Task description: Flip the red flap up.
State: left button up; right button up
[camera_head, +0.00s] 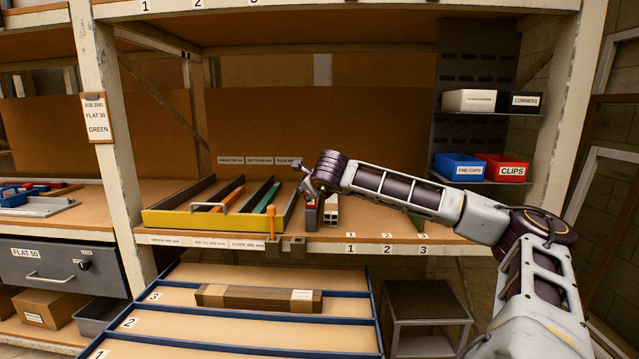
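A small dark red piece (311,217) stands at the shelf's front edge, right of the yellow-fronted tray. It may be the red flap; it is too small to tell whether it is up or down. A pale block (331,210) stands just to its right. My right gripper (303,186) comes in from the right, just above and slightly left of the red piece, and hides part of its top. I cannot tell whether they touch or whether the fingers are apart. My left gripper is not in view.
The yellow-fronted tray (180,221) holds orange and green strips left of my gripper. A small orange upright post (271,222) stands at the shelf edge. Blue (459,167) and red (503,168) bins sit at the right. Wrapped bars (258,297) lie on the lower rack.

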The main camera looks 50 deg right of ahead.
jog(key=v, duration=1)
jog(key=shift+s+r, duration=0.15)
jog(key=shift+s, duration=0.2)
dwell(0.6)
dwell(0.3)
